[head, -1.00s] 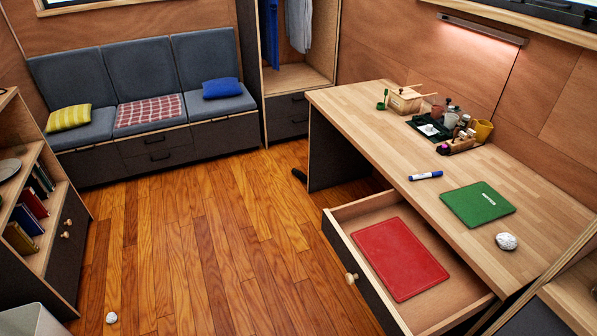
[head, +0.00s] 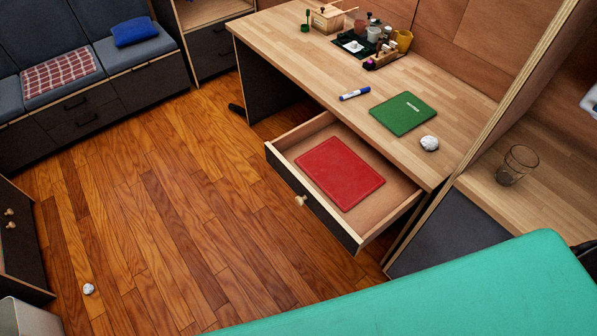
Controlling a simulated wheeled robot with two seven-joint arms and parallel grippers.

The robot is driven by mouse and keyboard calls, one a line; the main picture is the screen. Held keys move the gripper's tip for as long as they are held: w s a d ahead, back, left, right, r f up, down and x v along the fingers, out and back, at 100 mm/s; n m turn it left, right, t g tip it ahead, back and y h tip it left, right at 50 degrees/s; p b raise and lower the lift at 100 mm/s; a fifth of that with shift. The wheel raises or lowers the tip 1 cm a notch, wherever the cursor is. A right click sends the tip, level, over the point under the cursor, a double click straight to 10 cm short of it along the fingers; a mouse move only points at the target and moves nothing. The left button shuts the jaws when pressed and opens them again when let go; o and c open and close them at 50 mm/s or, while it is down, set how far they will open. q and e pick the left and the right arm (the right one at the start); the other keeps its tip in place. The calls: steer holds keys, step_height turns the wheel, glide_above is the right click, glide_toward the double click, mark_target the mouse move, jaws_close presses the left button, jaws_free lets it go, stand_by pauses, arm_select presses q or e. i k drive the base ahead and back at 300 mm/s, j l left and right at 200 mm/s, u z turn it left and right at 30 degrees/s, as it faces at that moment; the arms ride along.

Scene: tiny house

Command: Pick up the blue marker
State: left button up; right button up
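The blue marker (head: 354,95) lies on the wooden desk (head: 300,75), near its front edge and above the open drawer. It has a blue cap, a white middle and a blue end. A green notebook (head: 403,113) lies to its right, apart from it. Neither of my grippers shows in the head view, so I cannot see their state.
The open drawer (head: 359,239) juts out below the desk with a red folder (head: 340,172) inside. A crumpled paper ball (head: 429,143) sits on the desk. A glass (head: 517,164) stands on the right counter. A large teal surface (head: 430,295) fills the lower right. Wooden floor (head: 170,210) lies open at left.

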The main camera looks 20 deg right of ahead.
mark_target(366, 88)
steer(key=i+l+z, duration=0.6)
steer(key=z, duration=0.15)
steer(key=k+z, duration=0.15)
steer(key=k, duration=0.45)
steer(key=k+l+z, duration=0.15)
steer(key=k, duration=0.45)
steer(key=z, duration=1.8)
steer(key=j+z, duration=0.15)
steer(key=j, duration=0.4)
steer(key=k+j+z, duration=0.1)
steer(key=j, duration=0.4)
steer(key=j+z, duration=0.15)
steer(key=j, duration=0.35)
steer(key=k+j+z, duration=0.15)
steer(key=j, duration=0.35)
